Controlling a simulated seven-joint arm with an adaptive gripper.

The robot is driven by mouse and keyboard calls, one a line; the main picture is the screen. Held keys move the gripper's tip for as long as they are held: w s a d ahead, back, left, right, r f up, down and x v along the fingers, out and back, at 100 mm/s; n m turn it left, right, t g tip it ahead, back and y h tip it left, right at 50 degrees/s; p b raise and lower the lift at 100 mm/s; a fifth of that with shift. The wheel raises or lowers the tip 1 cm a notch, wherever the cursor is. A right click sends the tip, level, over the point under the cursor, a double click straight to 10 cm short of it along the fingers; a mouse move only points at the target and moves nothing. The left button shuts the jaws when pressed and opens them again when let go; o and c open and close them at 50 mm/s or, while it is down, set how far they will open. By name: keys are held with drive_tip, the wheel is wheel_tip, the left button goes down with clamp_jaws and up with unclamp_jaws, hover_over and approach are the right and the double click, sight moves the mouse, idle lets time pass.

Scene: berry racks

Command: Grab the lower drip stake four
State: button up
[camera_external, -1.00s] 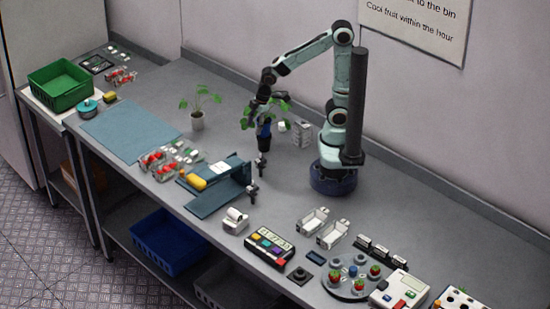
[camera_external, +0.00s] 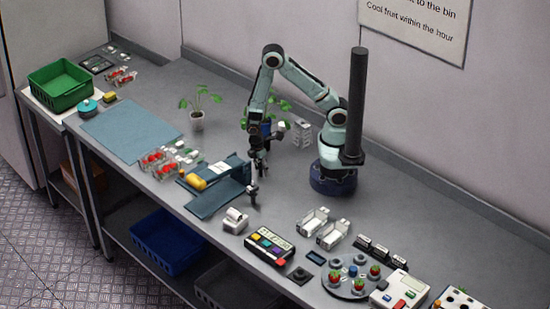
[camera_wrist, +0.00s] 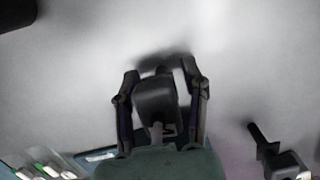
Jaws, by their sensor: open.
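My gripper (camera_external: 259,168) is open and points down over the bench beside the blue-grey stand. In the wrist view its two fingers (camera_wrist: 160,78) stand on either side of a dark stake-like piece (camera_wrist: 156,98), apart from it as far as I can see. A second dark stake-like piece (camera_external: 252,195) stands nearer the bench front; in the wrist view a similar dark piece (camera_wrist: 268,148) shows at lower right. No number is legible on either, so I cannot tell which is four. The gripper hides most of the first piece in the external view.
The blue-grey stand (camera_external: 214,203) with a yellow roll (camera_external: 195,183) lies close on the left. A white device (camera_external: 236,221) sits in front. A potted plant (camera_external: 197,119) stands behind left, and white trays (camera_external: 313,220) sit to the right.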

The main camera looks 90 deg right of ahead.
drive_tip(key=c, duration=0.7)
drive_tip(key=shift+o, duration=0.2)
